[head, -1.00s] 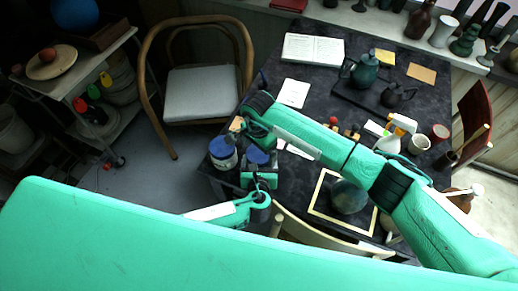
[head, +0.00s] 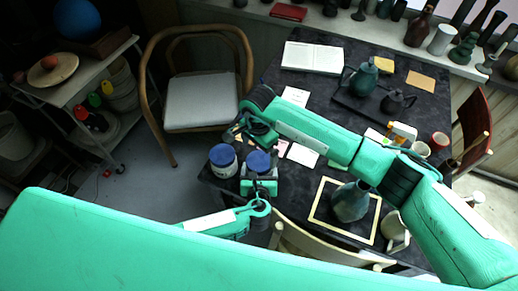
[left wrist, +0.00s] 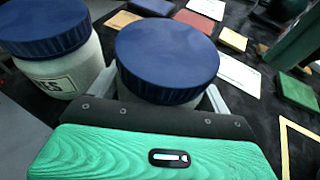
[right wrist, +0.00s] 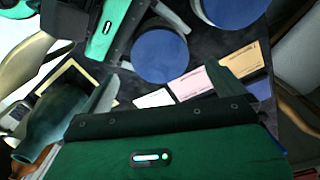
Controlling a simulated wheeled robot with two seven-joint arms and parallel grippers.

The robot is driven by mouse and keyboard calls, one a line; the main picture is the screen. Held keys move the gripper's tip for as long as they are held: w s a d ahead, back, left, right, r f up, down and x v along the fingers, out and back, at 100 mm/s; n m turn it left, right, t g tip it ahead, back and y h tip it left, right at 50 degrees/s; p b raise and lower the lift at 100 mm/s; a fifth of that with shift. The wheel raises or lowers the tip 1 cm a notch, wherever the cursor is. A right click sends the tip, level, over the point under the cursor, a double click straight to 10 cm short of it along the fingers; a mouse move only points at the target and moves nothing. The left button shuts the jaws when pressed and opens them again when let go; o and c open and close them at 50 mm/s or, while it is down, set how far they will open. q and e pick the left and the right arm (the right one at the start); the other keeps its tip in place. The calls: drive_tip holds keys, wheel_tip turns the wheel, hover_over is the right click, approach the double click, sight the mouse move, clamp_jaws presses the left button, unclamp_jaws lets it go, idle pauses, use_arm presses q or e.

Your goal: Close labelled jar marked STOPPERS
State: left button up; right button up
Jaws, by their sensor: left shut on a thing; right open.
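A white jar with a blue lid (head: 258,162) stands at the table's near left corner. Its lid (left wrist: 167,60) fills the middle of the left wrist view, and its label is hidden. My left gripper (left wrist: 165,100) is shut around this jar's body, below the lid. A second white jar with a blue lid (head: 222,158) stands just left of it. Its label shows only the end of a word in the left wrist view (left wrist: 58,85), apparently "ES". My right gripper (right wrist: 160,92) is open and empty, its fingers pointing toward the held jar's lid (right wrist: 160,55) but apart from it.
Cards (right wrist: 200,82) lie near the jars. A dark green pot (head: 350,200) stands in a pale frame (head: 318,212). A teapot (head: 362,78) stands farther back. A wooden chair (head: 200,100) is left of the table. My right arm crosses the table's middle.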

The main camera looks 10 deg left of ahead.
wheel_tip(320, 180, up, 12)
drive_tip(key=shift+w, duration=0.3)
drive_tip(key=shift+a+f, duration=0.1)
use_arm(q)
drive_tip(key=o, duration=1.8)
drive_tip(key=shift+s, duration=0.1)
drive_tip(key=shift+s+d+r, duration=0.15)
drive_tip(key=shift+s, duration=0.2)
drive_tip(key=b+v, duration=0.2)
drive_tip(key=v, duration=1.1)
drive_tip(key=shift+w+r, duration=0.1)
use_arm(e)
wheel_tip(320, 180, down, 2)
